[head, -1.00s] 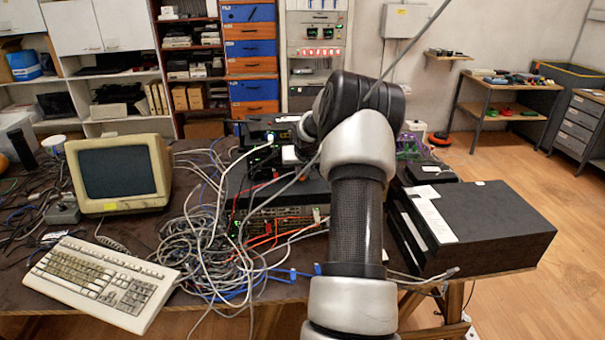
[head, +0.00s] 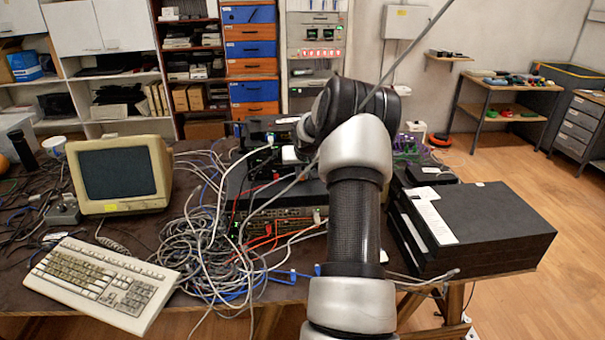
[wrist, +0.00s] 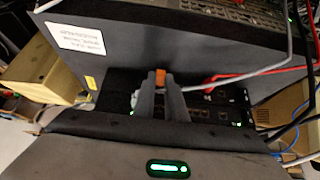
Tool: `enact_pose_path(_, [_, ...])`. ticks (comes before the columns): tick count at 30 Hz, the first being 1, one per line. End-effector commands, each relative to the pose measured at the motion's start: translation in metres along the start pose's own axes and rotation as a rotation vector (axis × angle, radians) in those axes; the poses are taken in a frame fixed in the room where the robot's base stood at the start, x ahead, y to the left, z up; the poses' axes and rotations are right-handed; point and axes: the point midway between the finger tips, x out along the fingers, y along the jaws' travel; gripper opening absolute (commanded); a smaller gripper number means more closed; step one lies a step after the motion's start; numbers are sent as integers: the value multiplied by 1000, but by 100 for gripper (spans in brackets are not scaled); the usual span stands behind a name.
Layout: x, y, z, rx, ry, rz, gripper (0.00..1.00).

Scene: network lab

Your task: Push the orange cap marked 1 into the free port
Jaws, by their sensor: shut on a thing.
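In the wrist view, my gripper (wrist: 158,82) is shut, with the small orange cap (wrist: 160,76) at its fingertips. The number on the cap cannot be read at this size. Beyond and around the fingers is a dark network unit with a row of ports (wrist: 208,112) and small green lights. The fingers cover part of this row, and I cannot tell which port is free or whether the cap touches one. In the head view my arm hides the gripper and the cap.
Red and grey cables (wrist: 238,77) run close to the right of the fingers. In the head view a tangle of grey cables (head: 205,240) lies left of the stacked units. A beige monitor (head: 118,173) and keyboard (head: 100,280) stand further left, and a black box (head: 480,225) stands right.

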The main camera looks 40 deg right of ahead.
Motion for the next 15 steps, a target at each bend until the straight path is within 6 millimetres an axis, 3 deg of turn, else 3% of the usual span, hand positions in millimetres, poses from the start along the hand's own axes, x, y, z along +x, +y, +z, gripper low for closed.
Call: enact_pose_path(15, [2, 0, -4, 1, 1, 0, 0])
